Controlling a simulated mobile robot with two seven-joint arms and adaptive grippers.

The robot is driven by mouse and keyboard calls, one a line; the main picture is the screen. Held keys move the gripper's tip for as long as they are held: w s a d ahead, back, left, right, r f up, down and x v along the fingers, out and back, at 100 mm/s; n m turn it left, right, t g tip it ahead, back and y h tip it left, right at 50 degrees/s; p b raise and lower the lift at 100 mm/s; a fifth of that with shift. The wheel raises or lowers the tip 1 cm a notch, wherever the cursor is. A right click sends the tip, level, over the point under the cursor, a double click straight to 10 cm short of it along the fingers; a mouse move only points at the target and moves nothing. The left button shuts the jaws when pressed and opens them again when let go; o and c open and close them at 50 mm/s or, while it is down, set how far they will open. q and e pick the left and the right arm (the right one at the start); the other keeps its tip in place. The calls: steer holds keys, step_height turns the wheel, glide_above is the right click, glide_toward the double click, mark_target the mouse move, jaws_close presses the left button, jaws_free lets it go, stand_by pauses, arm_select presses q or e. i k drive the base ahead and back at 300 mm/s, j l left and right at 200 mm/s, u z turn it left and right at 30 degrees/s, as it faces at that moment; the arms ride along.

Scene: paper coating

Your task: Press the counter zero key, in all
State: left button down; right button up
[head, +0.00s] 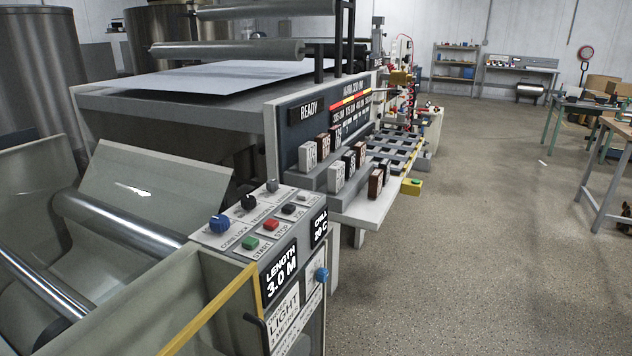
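The control panel (255,222) stands in the lower middle of the head view. Its sloped top has a green START key (250,243), a red STOP key (271,225), a dark JOG key (289,209) and a small grey key (303,198) whose label I cannot read. Behind them are a blue knob (220,223), a black knob (248,203) and a grey knob (272,186). The length display (281,275) on the front reads 3.0 M. I cannot make out a key labelled counter zero. Neither gripper is in view.
A blue knob (321,275) and a dark lever (255,328) sit on the panel's front. A shelf of labelled blocks (340,180) stands behind the panel under a READY display (309,110). Rollers (120,222) lie at left. The floor (470,220) at right is clear.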

mark_target(302, 195)
steer(key=i+l+u, duration=0.1)
steer(key=l, duration=0.25)
steer(key=i+l+u, duration=0.1)
steer(key=i+l, duration=0.15)
steer(key=l, duration=0.15)
steer(key=i+l, duration=0.15)
steer(key=l, duration=0.2)
steer(key=i+l+u, duration=0.15)
steer(key=l, duration=0.25)
steer(key=i+l+u, duration=0.1)
steer(key=l, duration=0.3)
steer(key=i+l+u, duration=0.1)
steer(key=l, duration=0.3)
